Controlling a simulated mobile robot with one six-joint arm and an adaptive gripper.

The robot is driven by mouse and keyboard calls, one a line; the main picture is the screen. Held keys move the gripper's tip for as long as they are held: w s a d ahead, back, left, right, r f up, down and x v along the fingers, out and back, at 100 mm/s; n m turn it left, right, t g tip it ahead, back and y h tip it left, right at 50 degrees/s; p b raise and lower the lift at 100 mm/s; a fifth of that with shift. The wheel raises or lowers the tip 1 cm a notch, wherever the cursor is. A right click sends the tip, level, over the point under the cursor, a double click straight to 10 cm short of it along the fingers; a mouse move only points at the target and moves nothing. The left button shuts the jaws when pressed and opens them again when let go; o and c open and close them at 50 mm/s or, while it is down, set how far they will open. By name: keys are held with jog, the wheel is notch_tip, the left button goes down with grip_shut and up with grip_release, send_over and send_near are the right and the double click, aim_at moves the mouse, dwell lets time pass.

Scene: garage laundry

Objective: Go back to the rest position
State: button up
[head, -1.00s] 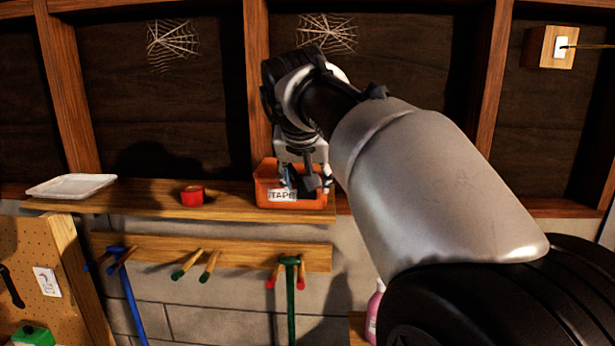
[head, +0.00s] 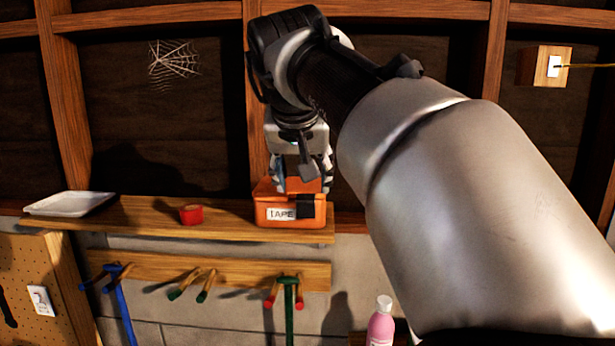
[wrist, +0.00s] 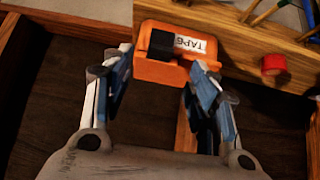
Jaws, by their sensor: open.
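My gripper (head: 302,183) hangs from my raised arm, fingers pointing down, just over the orange TAPE box (head: 270,222) on the wall shelf. In the wrist view my gripper (wrist: 160,72) has its two blue-grey fingers spread wide, with nothing between them. The orange box (wrist: 152,72) lies beyond the fingertips, its white label showing. A black block-like piece (head: 306,206) sits at the box's front beside the label; it also shows in the wrist view (wrist: 161,45). In the head view the fingertips overlap the box's top; I cannot tell whether they touch it.
On the shelf (head: 140,213) are a red roll (head: 191,214) and a white tray (head: 70,203). Below is a peg rail (head: 235,272) with hanging tools. A pink bottle (head: 380,328) stands at lower right. Wooden studs line the dark wall behind my arm.

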jog(key=w+d+r+m+t+h+b, duration=0.15)
jog(key=d+m+t+h+b, duration=0.25)
jog(key=d+t+b, duration=0.7)
jog(key=s+a+f+n+g+y+b, duration=0.25)
jog(key=s+f+b, duration=0.25)
jog(key=f, duration=0.6)
jog(key=s+a+f+n+g+y+b, duration=0.1)
jog(key=s+f+n+g+y+b, duration=0.2)
jog(key=f, duration=0.7)
jog(key=s+a+f+n+g+y+b, duration=0.15)
jog(key=s+f+y+b, duration=0.35)
jog(key=f, duration=0.6)
jog(key=s+d+f+m+g+h+b, duration=0.1)
jog(key=s+d+f+g+h+b, duration=0.1)
jog(key=s+f, duration=0.4)
jog(key=s+d+f+g+h+b, duration=0.2)
jog(key=s+d+f, duration=0.3)
jog(key=f, duration=0.9)
jog(key=s+d+f+m+g+h+b, duration=0.1)
jog(key=s+d+f+g+h+b, duration=0.1)
jog(key=s+f, duration=0.7)
jog(key=d+f+g+b, duration=0.1)
jog(key=b, duration=0.1)
jog(key=shift+s+d+f+m+g+b, duration=0.25)
jog(key=shift+d+f+m+g+b, duration=0.05)
jog(key=shift+d+f+g, duration=0.1)
